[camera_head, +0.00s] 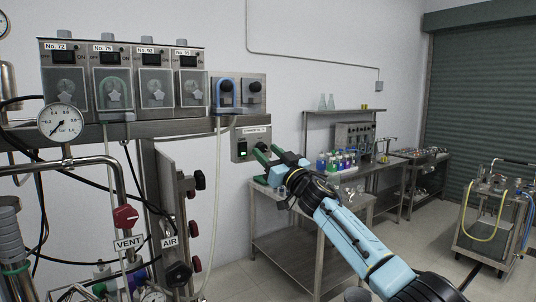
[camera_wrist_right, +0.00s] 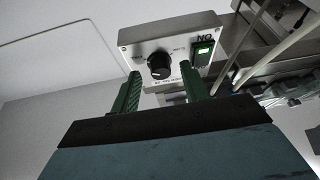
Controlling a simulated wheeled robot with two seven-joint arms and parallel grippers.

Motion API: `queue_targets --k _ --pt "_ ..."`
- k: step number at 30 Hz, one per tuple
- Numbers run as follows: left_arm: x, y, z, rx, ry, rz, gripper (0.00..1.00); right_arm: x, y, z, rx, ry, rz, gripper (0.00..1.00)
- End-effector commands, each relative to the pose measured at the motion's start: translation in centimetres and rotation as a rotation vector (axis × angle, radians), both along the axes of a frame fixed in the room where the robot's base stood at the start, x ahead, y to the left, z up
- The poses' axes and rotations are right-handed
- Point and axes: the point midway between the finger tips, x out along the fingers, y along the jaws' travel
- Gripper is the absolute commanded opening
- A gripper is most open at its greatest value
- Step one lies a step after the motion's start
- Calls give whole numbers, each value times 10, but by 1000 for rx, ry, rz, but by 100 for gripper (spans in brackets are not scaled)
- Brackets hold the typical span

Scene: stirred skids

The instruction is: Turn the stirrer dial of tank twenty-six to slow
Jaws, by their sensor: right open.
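A grey stirrer box (camera_head: 237,132) hangs below the wall rail in the head view, its label too small to read fully. It shows upside down in the right wrist view (camera_wrist_right: 207,27), with a black pointer dial (camera_wrist_right: 159,66) and a green-lit switch (camera_wrist_right: 203,50). In the head view my gripper partly hides the dial. My right gripper (camera_head: 268,158) is open, with its green fingers towards the box. In the right wrist view the dial appears between the fingertips (camera_wrist_right: 160,74); I cannot tell whether they touch it. My left gripper is not in view.
Several numbered control boxes (camera_head: 75,46) with covers stand on the rail (camera_head: 160,128) at upper left. Pipes, a gauge (camera_head: 60,122) and red and black valve knobs (camera_head: 125,217) crowd the left. A steel bench (camera_head: 285,247) with bottles stands behind my right arm.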

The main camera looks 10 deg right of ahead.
Motion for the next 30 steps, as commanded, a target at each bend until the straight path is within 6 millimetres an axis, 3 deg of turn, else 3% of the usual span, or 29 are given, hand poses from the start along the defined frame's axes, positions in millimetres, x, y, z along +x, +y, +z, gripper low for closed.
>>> queue_targets --k 12,22,30 --pt "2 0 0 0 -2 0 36 3 2 2 0 0 1 45" --pt "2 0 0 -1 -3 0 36 3 2 1 -1 0 2 2" --pt "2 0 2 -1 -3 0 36 3 2 2 -24 -9 0 1"
